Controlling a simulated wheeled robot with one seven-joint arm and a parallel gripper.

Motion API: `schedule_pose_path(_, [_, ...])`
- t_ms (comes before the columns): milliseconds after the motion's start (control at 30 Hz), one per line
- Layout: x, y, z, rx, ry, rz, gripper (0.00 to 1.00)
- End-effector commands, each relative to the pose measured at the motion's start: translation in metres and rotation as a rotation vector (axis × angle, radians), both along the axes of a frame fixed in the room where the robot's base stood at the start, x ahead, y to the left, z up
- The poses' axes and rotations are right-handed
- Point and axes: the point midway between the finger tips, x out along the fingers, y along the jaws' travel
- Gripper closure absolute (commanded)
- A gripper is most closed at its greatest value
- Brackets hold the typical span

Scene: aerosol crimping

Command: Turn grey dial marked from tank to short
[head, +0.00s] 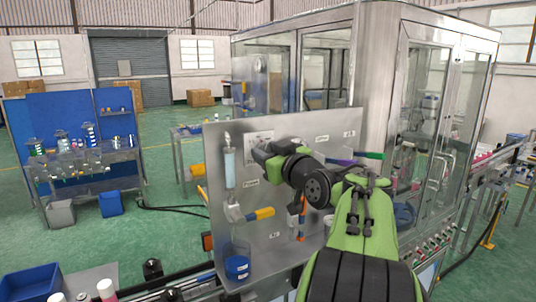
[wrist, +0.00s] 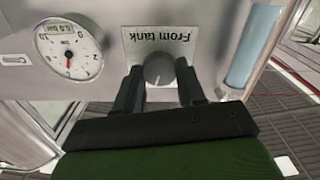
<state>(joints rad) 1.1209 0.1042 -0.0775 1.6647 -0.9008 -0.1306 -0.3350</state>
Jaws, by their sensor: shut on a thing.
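The grey dial (wrist: 158,69) sits on a light label plate printed "From tank" (wrist: 160,35), which reads upside down in the wrist view. A pale pointer line on the dial points toward the bottom of that view. My gripper (wrist: 158,78) has one dark finger on each side of the dial and is shut on it. In the head view my gripper (head: 262,154) is at the upper part of the metal panel (head: 225,150), and my arm hides the dial. The "short" marking cannot be read in either view.
A pressure gauge (wrist: 68,48) is beside the dial in the wrist view. A clear cylinder (head: 229,165) and a yellow-handled valve (head: 258,214) are on the panel. A blue container (head: 237,267) is below.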

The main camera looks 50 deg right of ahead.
Motion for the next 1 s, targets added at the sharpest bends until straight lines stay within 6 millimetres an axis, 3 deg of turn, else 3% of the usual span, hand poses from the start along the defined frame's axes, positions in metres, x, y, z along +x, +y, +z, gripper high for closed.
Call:
schedule_pose_path(500, [0.0003, -0.0005, -0.0006, 0.383, -0.119, 0.002, 0.91])
schedule_pose_path(1000, [0.0, -0.001, -0.0011, 0.515, -0.16, 0.001, 0.91])
